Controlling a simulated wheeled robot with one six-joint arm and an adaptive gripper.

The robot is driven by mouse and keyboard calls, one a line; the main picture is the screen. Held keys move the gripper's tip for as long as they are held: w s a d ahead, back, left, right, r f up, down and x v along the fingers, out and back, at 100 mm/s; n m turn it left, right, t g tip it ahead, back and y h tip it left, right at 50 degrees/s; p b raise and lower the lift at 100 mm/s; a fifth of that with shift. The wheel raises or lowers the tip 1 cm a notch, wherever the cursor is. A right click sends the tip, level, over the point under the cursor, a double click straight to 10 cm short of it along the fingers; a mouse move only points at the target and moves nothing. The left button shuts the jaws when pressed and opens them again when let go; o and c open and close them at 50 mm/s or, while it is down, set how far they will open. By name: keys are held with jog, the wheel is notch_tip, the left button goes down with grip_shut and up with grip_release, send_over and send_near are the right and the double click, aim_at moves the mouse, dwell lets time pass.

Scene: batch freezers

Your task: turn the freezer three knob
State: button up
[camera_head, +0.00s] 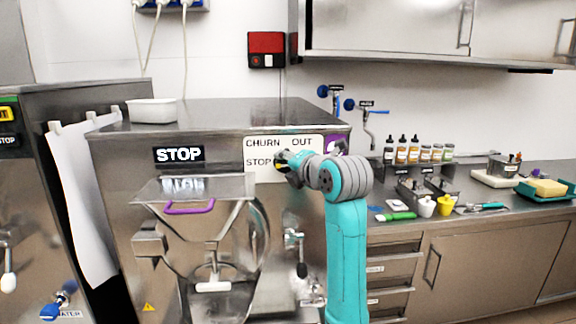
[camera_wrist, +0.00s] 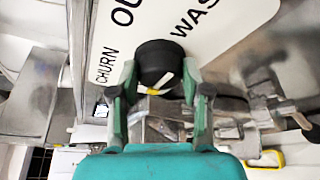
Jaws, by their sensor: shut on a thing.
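The knob (camera_wrist: 158,62) is a round black dial with a white and yellow pointer mark. It sits on a white label plate (camera_head: 262,147) with the words CHURN, OUT and STOP in the head view; the wrist view shows CHURN, OUT and part of WASH. My gripper (camera_wrist: 157,80) has its two green fingers on either side of the knob, shut on it. In the head view the gripper (camera_head: 284,162) reaches the plate from the right, and the arm hides part of the plate. The knob sits on the front of a steel freezer (camera_head: 120,180) with a STOP sign.
Below the plate are a clear-lidded hopper with a purple handle (camera_head: 190,207) and a spout lever (camera_head: 301,270). A white tub (camera_head: 152,110) stands on the freezer top. A counter (camera_head: 480,225) with bottles (camera_head: 401,154) and tools lies to the right.

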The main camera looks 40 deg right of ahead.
jog(key=shift+r, duration=0.15)
jog(key=o, duration=1.1)
jog(key=shift+w+d, duration=0.1)
jog(key=shift+o, duration=0.2)
jog(key=v, duration=1.2)
